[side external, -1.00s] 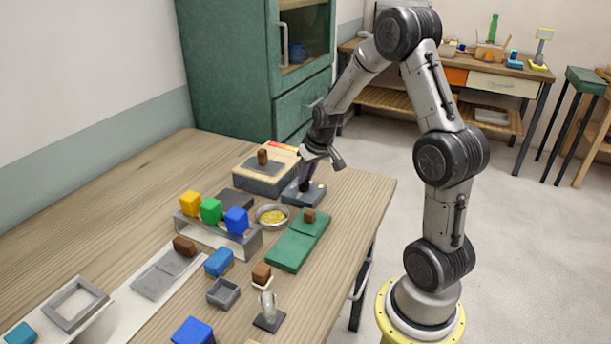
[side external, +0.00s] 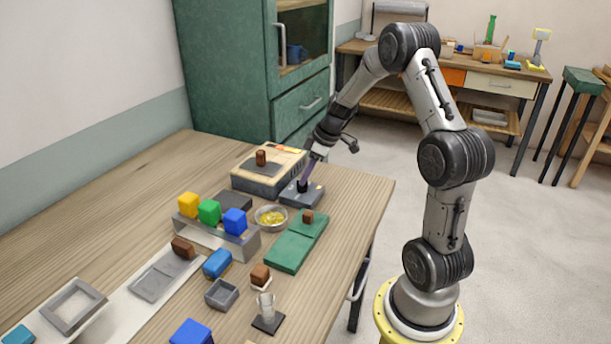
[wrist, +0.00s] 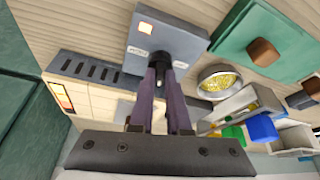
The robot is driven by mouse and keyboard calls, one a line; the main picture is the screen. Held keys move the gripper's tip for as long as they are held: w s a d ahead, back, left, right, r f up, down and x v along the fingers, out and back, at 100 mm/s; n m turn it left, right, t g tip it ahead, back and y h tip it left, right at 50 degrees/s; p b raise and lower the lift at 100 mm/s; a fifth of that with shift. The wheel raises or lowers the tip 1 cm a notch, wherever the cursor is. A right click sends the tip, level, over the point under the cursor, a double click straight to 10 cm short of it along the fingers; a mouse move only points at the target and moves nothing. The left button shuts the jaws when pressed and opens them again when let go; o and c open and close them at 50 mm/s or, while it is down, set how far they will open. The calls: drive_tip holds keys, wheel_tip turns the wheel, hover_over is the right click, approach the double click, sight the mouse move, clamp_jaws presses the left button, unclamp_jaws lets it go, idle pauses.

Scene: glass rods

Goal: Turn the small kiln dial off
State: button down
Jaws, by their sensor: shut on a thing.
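The small kiln dial's control box (side external: 315,192) is a low grey box near the table's back right edge. The fingertips and part of the dial hide each other. The dial's pointer position cannot be read.
The larger kiln-like box (side external: 262,180) with a brown block on top stands just left of the control box. A bowl of yellow bits (side external: 271,217) and a green board (side external: 290,252) are close in front. A shelf with coloured cubes (side external: 215,236) is farther left.

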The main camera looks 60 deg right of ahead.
drive_tip(key=n, duration=0.2)
drive_tip(key=n+y, duration=0.1)
drive_tip(key=shift+w+d+n+g, duration=0.1)
drive_tip(key=shift+d+n+g, duration=0.15)
drive_tip(key=shift+n+g, duration=0.15)
drive_tip(key=n+y, duration=0.1)
drive_tip(key=n, duration=0.2)
drive_tip(key=shift+w+d+n+g, duration=0.1)
drive_tip(key=shift+w+n+g, duration=0.05)
drive_tip(key=shift+n+g, duration=0.2)
drive_tip(key=n+g+y, duration=0.1)
drive_tip(key=n, duration=0.2)
drive_tip(key=shift+w+n, duration=0.1)
drive_tip(key=shift+n, duration=0.15)
drive_tip(key=shift+w+n+g, duration=0.15)
drive_tip(key=shift+n+g, duration=0.8)
drive_tip(key=shift+n, duration=0.85)
drive_tip(key=c, duration=0.9)
unclamp_jaws()
drive_tip(key=shift+r, duration=0.1)
